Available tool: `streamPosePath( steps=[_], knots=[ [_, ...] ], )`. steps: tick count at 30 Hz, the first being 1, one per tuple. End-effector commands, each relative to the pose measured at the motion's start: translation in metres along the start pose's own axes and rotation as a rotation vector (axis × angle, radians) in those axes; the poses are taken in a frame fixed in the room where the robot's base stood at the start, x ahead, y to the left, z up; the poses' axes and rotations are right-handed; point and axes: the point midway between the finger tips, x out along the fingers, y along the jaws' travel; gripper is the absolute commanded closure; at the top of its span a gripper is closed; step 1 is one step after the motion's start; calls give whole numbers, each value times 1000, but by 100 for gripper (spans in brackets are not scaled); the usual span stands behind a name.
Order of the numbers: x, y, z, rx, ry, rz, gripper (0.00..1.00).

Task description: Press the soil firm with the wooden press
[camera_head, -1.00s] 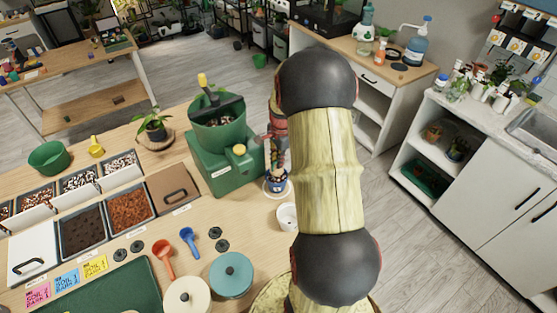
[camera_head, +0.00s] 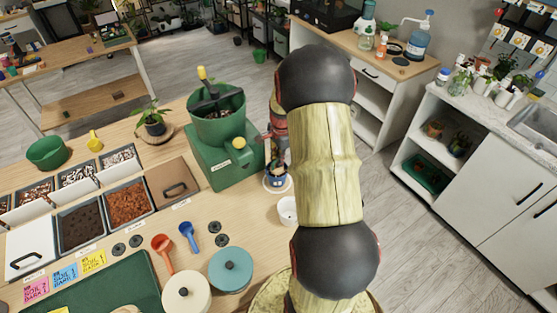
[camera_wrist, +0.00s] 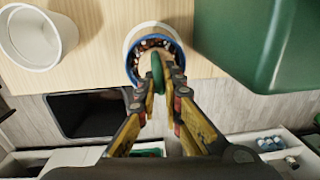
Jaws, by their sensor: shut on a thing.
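My gripper (camera_wrist: 160,82) is shut on the wooden press (camera_wrist: 157,68), whose green grip shows between the fingertips. A pale wooden part of the press shows beside the fingers, at the pot's mouth. The pot (camera_wrist: 136,33) is white with a blue rim, and dark, speckled soil shows inside it. The fingers hide part of the pot, and I cannot tell whether the press touches the soil. In the head view the pot (camera_head: 276,183) stands on the table's right part, and my arm hides most of the gripper.
A green machine (camera_head: 226,160) with a hopper stands close beside the pot. A white cup (camera_head: 287,211) is in front of the pot, near the table edge. Soil bins (camera_head: 82,222), a red scoop (camera_head: 164,250), a blue scoop (camera_head: 188,237) and lidded pots lie to the left.

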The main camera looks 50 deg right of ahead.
Motion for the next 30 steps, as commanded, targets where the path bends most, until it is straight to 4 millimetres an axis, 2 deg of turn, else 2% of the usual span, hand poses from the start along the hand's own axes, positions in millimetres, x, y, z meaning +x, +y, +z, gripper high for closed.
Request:
streamPosePath(
  steps=[30],
  knots=[
    [8, 0, 0, 0, 0, -1, 100]
  ],
)
